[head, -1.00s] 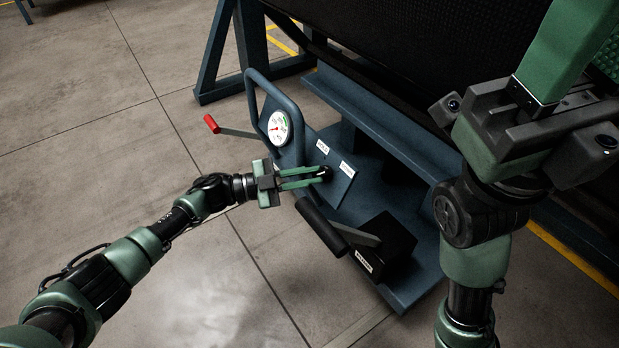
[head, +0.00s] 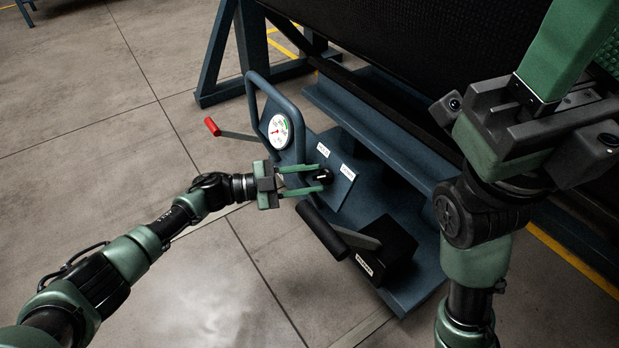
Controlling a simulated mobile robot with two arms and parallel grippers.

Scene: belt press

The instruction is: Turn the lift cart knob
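The lift cart knob (head: 323,176) is a small black knob with a pale mark, on a tilted blue panel (head: 341,191) with two white labels. The blue lift cart (head: 410,288) stands on the floor in front of the dark belt machine. My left gripper (head: 318,179) is open, its two green fingers apart with their tips at the knob, one on each side. A gap shows between fingers and knob; I cannot tell if either touches. My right gripper (head: 545,95) is raised at the right, close to the camera; its fingertips are out of frame.
A round gauge (head: 279,131) sits beside the blue tube handle (head: 262,92). A red-tipped lever (head: 212,126) sticks out left. A black-gripped pedal bar (head: 322,232) and black box (head: 390,252) lie below the panel. Floor at left is clear.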

